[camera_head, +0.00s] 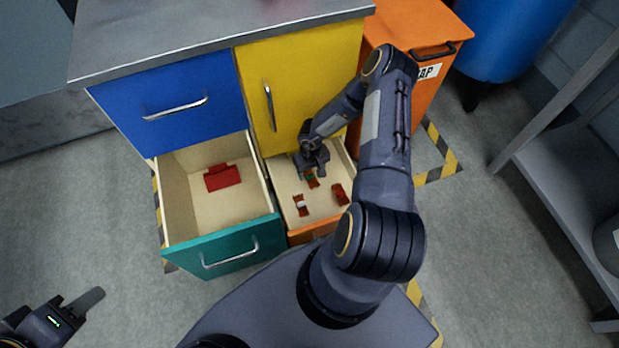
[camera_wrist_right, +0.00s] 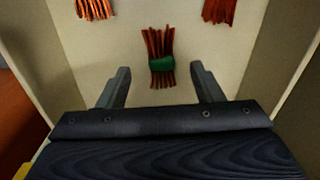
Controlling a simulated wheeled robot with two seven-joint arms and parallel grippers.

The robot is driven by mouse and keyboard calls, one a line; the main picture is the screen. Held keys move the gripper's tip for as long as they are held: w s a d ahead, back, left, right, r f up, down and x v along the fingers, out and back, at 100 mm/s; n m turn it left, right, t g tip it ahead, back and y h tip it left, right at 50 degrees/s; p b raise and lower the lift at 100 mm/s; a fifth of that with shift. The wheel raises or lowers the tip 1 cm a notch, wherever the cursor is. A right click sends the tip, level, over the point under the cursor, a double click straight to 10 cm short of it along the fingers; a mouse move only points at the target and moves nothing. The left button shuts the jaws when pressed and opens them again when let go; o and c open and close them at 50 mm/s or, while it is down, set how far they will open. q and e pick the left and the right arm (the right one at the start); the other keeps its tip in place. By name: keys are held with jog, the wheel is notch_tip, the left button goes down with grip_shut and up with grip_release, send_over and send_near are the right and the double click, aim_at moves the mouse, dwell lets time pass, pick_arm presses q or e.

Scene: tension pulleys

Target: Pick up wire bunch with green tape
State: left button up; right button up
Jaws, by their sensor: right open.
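The wire bunch with green tape (camera_head: 311,179) lies in the open orange-fronted drawer, partly hidden by my right gripper in the head view. In the right wrist view this bunch (camera_wrist_right: 161,62) shows red-brown strands with a green band around the middle. My right gripper (camera_head: 314,166) is inside the drawer area, open and empty. In the right wrist view its two fingers (camera_wrist_right: 160,78) are apart, with the taped bunch between and beyond their tips. My left gripper (camera_head: 85,305) is at the lower left over the floor, away from the drawers; its finger opening is unclear.
The orange-fronted drawer (camera_head: 311,232) also holds a bunch with white tape (camera_head: 300,205) and another red bunch (camera_head: 339,194). The open teal drawer (camera_head: 225,250) beside it holds a red object (camera_head: 222,177). An orange scrap bin (camera_head: 425,70) stands right of the cabinet.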

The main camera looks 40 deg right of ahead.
aim_at(310, 175)
jog(key=f, duration=0.1)
jog(key=f+b, duration=0.1)
jog(key=f, duration=0.2)
jog(key=shift+w+b, duration=0.25)
jog(key=shift+b, duration=0.1)
jog(key=shift+c, duration=0.4)
jog(key=c, duration=1)
jog(key=shift+r, duration=0.1)
